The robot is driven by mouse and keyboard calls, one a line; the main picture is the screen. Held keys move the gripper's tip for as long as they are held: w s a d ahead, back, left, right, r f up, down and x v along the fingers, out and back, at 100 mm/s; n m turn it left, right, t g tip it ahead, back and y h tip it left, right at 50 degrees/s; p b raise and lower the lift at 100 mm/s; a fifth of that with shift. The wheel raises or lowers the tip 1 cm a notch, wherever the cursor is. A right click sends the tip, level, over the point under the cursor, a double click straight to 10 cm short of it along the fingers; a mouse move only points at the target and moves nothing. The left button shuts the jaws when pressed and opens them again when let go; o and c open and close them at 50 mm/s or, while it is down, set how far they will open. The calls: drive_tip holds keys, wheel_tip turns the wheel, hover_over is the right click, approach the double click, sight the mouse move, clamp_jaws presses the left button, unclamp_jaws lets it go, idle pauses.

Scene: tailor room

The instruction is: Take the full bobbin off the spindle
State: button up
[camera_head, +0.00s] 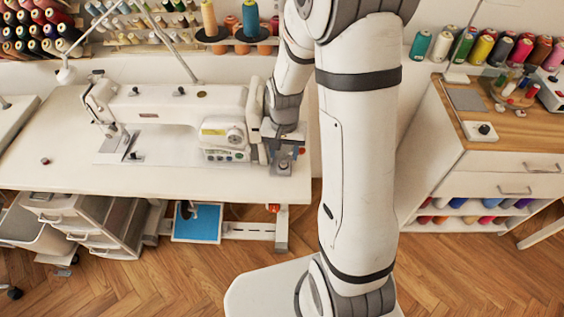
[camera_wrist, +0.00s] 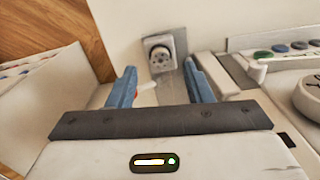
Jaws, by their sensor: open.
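In the wrist view my gripper (camera_wrist: 160,67) is open, its two blue-grey fingers apart with nothing held between them. Just beyond the fingertips, a round metallic part with dark holes (camera_wrist: 160,57) sits on a pale plate; it looks like the bobbin end-on, but I cannot be sure. The spindle is not clearly visible. In the head view my gripper is beside the right end of the white sewing machine (camera_head: 185,105), partly hidden by my arm.
The machine's control panel with coloured buttons (camera_wrist: 290,48) is close at the right in the wrist view. The white table (camera_head: 60,150) has free room left of the machine. Thread cones (camera_head: 250,20) stand behind it. A wood-topped cabinet (camera_head: 530,125) is at the right.

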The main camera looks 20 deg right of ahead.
sight(283, 163)
drive_tip(key=shift+a+f, duration=0.1)
drive_tip(key=shift+f, duration=1.4)
drive_tip(key=shift+c, duration=0.3)
clamp_jaws()
drive_tip(key=shift+r, duration=0.1)
